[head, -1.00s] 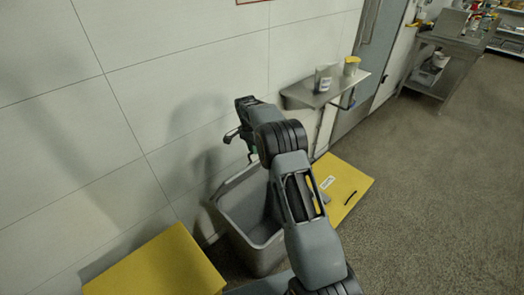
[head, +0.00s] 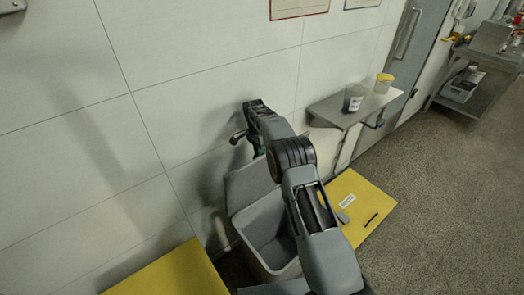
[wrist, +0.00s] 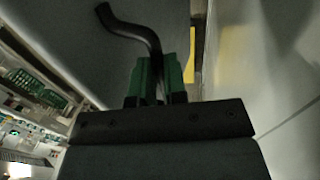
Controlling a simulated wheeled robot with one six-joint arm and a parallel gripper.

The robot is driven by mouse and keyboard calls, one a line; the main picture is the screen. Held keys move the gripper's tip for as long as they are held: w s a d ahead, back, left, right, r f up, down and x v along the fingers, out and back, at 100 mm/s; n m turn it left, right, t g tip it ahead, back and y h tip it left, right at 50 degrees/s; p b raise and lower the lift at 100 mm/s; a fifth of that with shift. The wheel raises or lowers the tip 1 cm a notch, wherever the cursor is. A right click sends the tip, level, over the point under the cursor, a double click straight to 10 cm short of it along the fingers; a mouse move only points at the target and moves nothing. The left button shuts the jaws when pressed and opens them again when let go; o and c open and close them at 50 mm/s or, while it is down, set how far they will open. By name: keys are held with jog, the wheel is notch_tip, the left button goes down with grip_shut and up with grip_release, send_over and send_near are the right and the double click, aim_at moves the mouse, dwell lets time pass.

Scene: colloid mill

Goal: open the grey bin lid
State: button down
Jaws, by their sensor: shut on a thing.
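The grey bin (head: 268,235) stands by the tiled wall with its top open, and I see into its empty-looking inside. Its grey lid (head: 247,184) stands raised at the bin's wall side, steeply tilted; my arm hides part of it. My gripper (wrist: 158,80) has green fingers shut on the lid's dark curved handle (wrist: 128,27). The handle's bent end (head: 238,137) sticks out left of my wrist in the head view. The fingers are mostly hidden there. A grey surface, apparently the lid, fills the upper left of the wrist view.
Yellow lids flank the bin, one at left (head: 170,275) and one at right (head: 362,208) with a label and dark handle. A wall shelf (head: 352,110) holding two containers is close right of my arm. Floor is free further right.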

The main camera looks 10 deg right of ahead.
jog(key=shift+s+f, duration=0.15)
jog(key=shift+f, duration=0.4)
jog(key=c, duration=1.5)
grip_release()
jog(key=shift+c, duration=0.2)
jog(key=shift+o, duration=0.7)
jog(key=shift+w, duration=0.2)
jog(key=shift+o, duration=1.2)
jog(key=shift+r, duration=0.2)
notch_tip(320, 180, up, 7)
jog(key=w, duration=0.1)
jog(key=shift+w+a, duration=0.15)
jog(key=shift+a, duration=0.25)
jog(key=shift+r, duration=0.15)
